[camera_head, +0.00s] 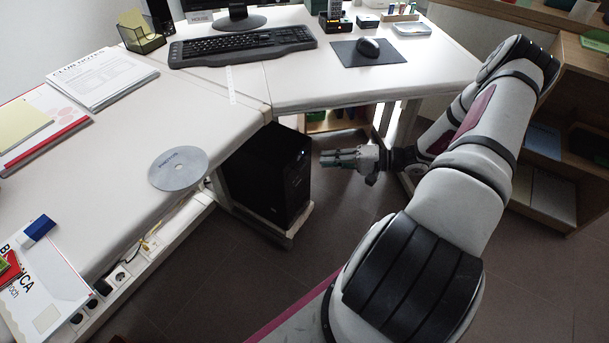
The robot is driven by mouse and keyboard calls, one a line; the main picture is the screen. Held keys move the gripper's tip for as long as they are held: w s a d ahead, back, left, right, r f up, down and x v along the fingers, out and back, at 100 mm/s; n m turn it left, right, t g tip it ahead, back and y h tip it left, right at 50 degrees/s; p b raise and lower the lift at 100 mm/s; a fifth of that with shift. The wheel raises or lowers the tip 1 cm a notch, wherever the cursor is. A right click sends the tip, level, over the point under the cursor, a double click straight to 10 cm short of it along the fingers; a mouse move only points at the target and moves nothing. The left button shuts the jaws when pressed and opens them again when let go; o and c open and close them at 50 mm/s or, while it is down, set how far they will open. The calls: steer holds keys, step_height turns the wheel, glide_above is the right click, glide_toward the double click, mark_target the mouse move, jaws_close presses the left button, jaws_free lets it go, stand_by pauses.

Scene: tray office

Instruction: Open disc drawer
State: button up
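The black computer tower (262,175) stands upright under the desk, on a low light-coloured stand. Its narrow front faces right and shows a small light; no drawer is seen sticking out, and the outline of one is too small to make out. A silver disc (178,169) lies flat on the left desk, at its front edge. My gripper (328,158) is just right of the tower, level with its upper part, fingers pointing left. A small gap seems to lie between fingertips and tower. The fingers look close together, but their opening is unclear.
The white desk (430,65) overhangs the tower and holds a keyboard (243,45), a mouse (369,46) on a dark pad, and papers (101,77). A wooden shelf (545,170) stands at the right. The dark floor (270,270) in front is clear.

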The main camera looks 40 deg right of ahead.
steer(key=s+d+f+m+t+h+b, duration=0.1)
steer(key=d+f+m+t+h+b, duration=0.15)
steer(key=f, duration=0.45)
steer(key=s+d+f+m+t+h+b, duration=0.1)
steer(key=d+f+m+t+h, duration=0.15)
steer(key=f, duration=0.35)
steer(key=b+x, duration=0.4)
steer(key=x, duration=1)
steer(key=shift+a+r, duration=0.15)
steer(key=shift+a, duration=0.25)
steer(key=shift+s, duration=0.1)
jaws_close()
